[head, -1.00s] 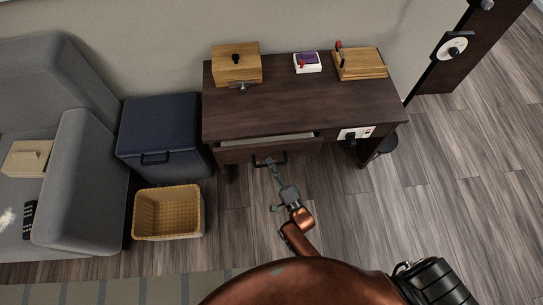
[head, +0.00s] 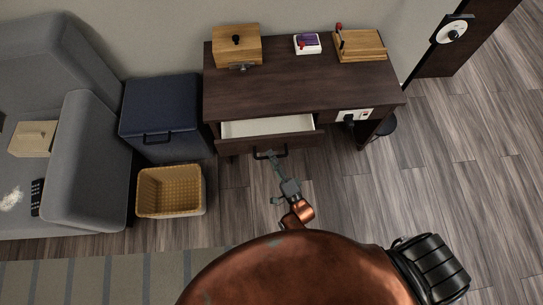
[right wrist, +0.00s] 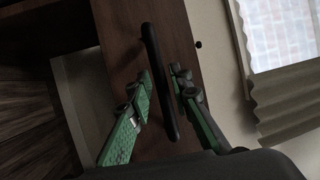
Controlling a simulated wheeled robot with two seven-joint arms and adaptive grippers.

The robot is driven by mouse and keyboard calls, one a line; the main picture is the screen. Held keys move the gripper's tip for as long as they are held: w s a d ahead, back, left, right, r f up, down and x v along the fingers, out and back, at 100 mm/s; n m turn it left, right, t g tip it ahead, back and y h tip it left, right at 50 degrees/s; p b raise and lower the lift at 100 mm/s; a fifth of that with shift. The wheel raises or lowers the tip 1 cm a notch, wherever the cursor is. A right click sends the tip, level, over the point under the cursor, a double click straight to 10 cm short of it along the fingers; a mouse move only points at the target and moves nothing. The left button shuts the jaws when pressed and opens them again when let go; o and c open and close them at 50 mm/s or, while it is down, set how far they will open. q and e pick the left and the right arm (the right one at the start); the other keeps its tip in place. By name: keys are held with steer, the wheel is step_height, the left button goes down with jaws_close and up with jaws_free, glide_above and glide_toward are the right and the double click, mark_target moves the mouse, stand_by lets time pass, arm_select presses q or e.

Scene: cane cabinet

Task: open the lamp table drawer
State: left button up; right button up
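The lamp table (head: 300,88) is dark brown and stands against the wall. Its drawer (head: 303,138) is pulled partly out, and the pale empty interior shows in the head view. The drawer's black bar handle (head: 285,153) is on the front face. My right gripper (head: 268,156) is at this handle. In the right wrist view the handle (right wrist: 163,85) runs between the two green-and-grey fingers of the right gripper (right wrist: 163,82), which are close on either side of it. The exact contact is hard to see. My left gripper is not in view.
A wicker basket (head: 170,208) and a dark blue cabinet (head: 160,105) stand left of the drawer.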

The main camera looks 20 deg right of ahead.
steer(key=shift+o, duration=0.7)
steer(key=a+v, duration=0.1)
steer(key=v, duration=0.6)
steer(key=shift+s+d, duration=0.25)
steer(key=shift+d, duration=0.3)
